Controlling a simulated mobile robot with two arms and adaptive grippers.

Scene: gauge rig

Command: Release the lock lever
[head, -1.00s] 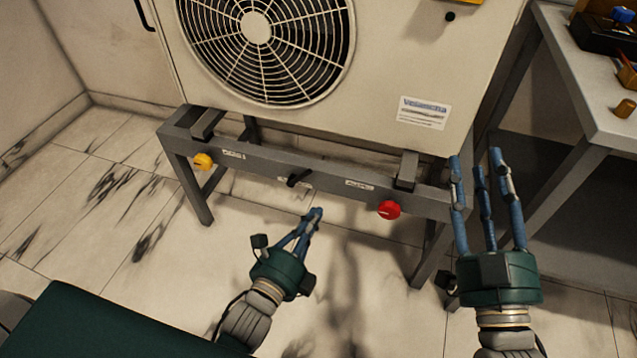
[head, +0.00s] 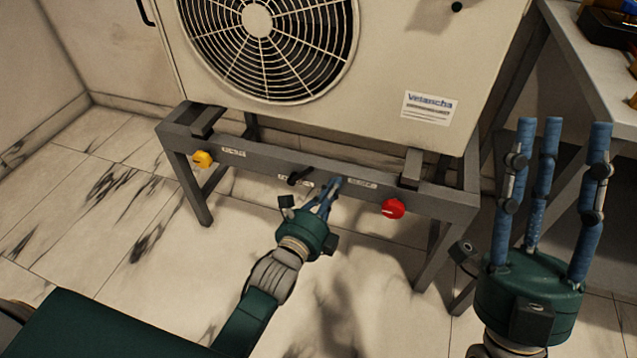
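A small black lever (head: 300,176) sits at the middle of the grey stand's front rail (head: 260,160). It sticks out sideways, tilted slightly up to the right. My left gripper (head: 336,183) is just right of and below the lever, its blue fingertips drawn together near the rail. The fingertips appear apart from the lever and nothing shows between them. Whether they touch the rail, I cannot tell. My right gripper (head: 560,135) is raised at the right, its blue fingers spread and empty, away from the lever.
A yellow knob (head: 203,159) is at the rail's left and a red knob (head: 393,209) at its right. Small labels on the rail are unreadable. A beige fan unit (head: 400,60) rests on the stand. A grey table (head: 590,70) stands at the right.

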